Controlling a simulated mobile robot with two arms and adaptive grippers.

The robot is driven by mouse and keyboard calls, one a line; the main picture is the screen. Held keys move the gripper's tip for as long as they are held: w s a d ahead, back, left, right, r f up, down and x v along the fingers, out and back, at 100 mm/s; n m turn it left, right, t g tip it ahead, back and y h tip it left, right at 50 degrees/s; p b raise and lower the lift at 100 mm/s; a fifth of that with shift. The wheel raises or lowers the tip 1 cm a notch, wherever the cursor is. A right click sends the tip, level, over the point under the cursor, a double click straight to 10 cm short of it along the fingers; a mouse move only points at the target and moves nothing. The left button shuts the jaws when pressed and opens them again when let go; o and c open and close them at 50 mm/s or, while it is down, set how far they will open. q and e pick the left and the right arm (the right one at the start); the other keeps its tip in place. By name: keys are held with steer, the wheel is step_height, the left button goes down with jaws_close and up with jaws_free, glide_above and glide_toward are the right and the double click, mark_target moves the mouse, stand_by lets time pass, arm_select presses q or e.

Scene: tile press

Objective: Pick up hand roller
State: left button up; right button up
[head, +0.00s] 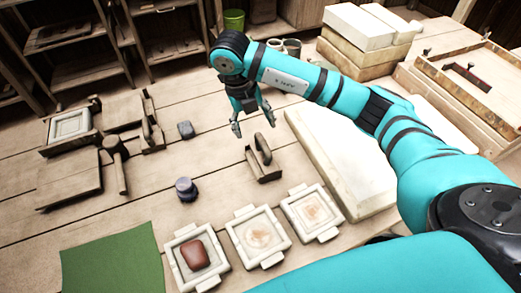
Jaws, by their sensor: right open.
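My right gripper (253,124) hangs over the table with its fingers apart and nothing between them. Just below it, a small tool with a dark upright loop and a flat brown bar (265,176) stands on the table. It looks like the hand roller, though its details are too small to be sure. The gripper's fingertips are close above the loop and appear apart from it. My left gripper is not in view.
Three white square moulds (286,241) stand in front, the left one holding a red-brown lump (194,254). A green cloth (113,262) lies front left. A large white slab (340,165) is right of the tool. A dark round-topped piece (186,190) stands left.

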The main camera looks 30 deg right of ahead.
mark_target(261, 146)
steer(key=f, duration=0.3)
steer(key=d+f+p, duration=0.1)
steer(key=f, duration=0.1)
steer(key=shift+s+d+f, duration=0.1)
steer(key=shift+s+f, duration=0.15)
steer(key=shift+f, duration=0.05)
steer(key=f, duration=0.3)
steer(key=shift+d+f, duration=0.15)
steer(key=shift+d, duration=0.15)
steer(key=shift+f+p, duration=0.35)
steer(key=shift+f, duration=0.05)
steer(key=f, duration=0.1)
steer(key=f+p, duration=0.1)
steer(key=f, duration=0.1)
steer(key=shift+d+f, duration=0.2)
steer(key=shift+f, duration=0.1)
steer(key=shift+d+f, duration=0.1)
steer(key=shift+f, duration=0.25)
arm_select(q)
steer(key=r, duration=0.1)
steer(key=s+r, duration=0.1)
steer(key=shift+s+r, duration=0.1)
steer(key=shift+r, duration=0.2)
arm_select(e)
jaws_close()
steer(key=shift+r, duration=0.1)
